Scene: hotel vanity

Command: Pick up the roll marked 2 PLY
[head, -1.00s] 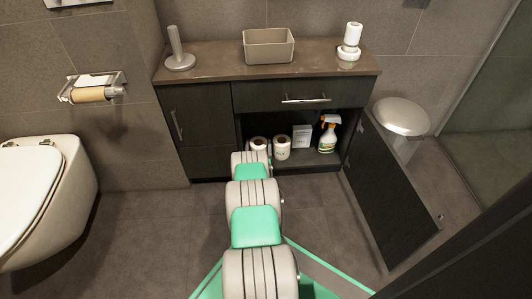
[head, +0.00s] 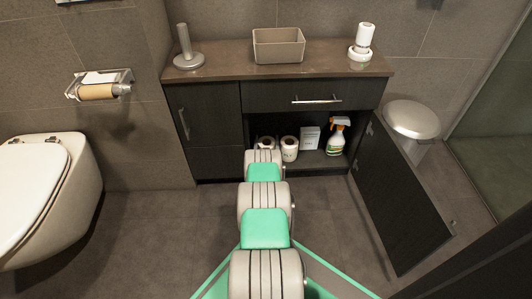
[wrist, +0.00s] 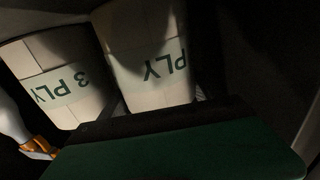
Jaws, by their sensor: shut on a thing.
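Two white rolls stand side by side in the open cabinet. In the wrist view, the near roll (wrist: 146,45) sits between my fingers, with an upside-down "PLY" on its green-lettered band; its number is out of sight. My gripper (wrist: 158,108) is shut on this roll. Beside it on the left is a roll marked 3 PLY (wrist: 60,65), outside the fingers. In the head view, the held roll (head: 266,142) is the left one, partly behind my arm, and the 3 PLY roll (head: 290,150) is to its right. My gripper is hidden by the arm there.
A white box (head: 310,138) and a spray bottle (head: 336,138) stand right of the rolls. The open cabinet door (head: 398,200) bounds the right side. The drawer front (head: 300,96) and countertop (head: 220,77) lie above. A toilet (head: 45,200) is at the left.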

